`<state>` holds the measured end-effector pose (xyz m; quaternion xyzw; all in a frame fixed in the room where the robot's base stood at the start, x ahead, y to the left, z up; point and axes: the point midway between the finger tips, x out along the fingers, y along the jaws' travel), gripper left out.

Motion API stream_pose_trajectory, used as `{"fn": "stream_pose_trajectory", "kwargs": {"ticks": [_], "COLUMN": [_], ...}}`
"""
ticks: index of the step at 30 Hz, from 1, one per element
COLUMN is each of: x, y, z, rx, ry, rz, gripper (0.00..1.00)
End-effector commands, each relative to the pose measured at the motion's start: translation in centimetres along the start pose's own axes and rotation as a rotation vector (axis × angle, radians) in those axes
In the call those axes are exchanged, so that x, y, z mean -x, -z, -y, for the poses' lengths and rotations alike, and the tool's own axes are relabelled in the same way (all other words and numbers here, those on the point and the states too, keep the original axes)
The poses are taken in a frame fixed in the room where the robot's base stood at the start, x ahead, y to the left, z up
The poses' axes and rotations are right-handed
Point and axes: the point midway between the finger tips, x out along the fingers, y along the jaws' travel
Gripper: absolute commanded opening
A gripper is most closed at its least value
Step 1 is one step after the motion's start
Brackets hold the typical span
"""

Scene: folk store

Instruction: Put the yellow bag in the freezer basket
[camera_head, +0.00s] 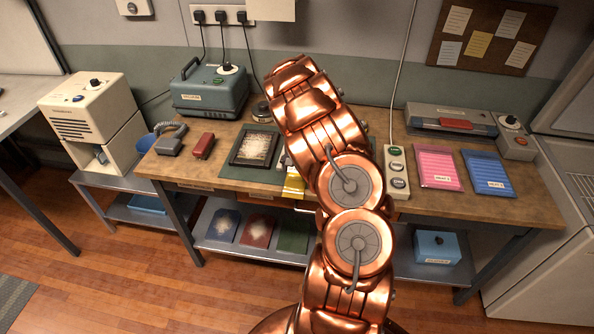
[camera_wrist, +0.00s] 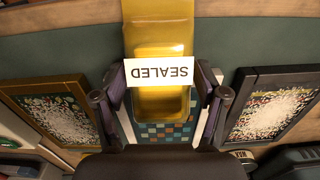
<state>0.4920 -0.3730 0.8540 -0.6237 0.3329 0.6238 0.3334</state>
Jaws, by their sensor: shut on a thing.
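The yellow bag (camera_head: 293,186) shows just left of my copper arm, near the front edge of the workbench. In the wrist view the yellow bag (camera_wrist: 158,38) carries a white SEALED label and sits between the two fingers of my gripper (camera_wrist: 161,100), which is shut on it. A blue and orange checkered piece lies beneath it. I cannot tell whether the bag touches the bench. My gripper is mostly hidden behind my arm in the head view. At the far right, a pale cabinet (camera_head: 548,272) has a wire grid (camera_head: 583,188); I cannot tell if this is the freezer basket.
The workbench (camera_head: 420,208) holds a black-framed tray (camera_head: 255,148), a button box (camera_head: 397,172), a pink packet (camera_head: 437,167), a blue packet (camera_head: 489,173) and a sealing machine (camera_head: 450,119). A teal machine (camera_head: 208,90) stands at the back left. The wooden floor in front is clear.

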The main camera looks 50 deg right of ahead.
Motion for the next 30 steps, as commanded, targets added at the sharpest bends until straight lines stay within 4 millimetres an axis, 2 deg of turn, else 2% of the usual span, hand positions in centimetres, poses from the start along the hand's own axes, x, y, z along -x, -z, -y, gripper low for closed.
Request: {"fn": "stream_pose_trajectory", "kwargs": {"ticks": [1,9,26,30], "x": [0.0,0.0,0.7,1.8], "y": [0.0,0.0,0.1,0.2], "z": [0.0,0.0,0.0,0.1], "rx": [0.0,0.0,0.0,0.0], "ry": [0.0,0.0,0.0,0.001], "rz": [0.0,0.0,-0.002,-0.006], "gripper": [0.57,0.29,0.28,0.28]}}
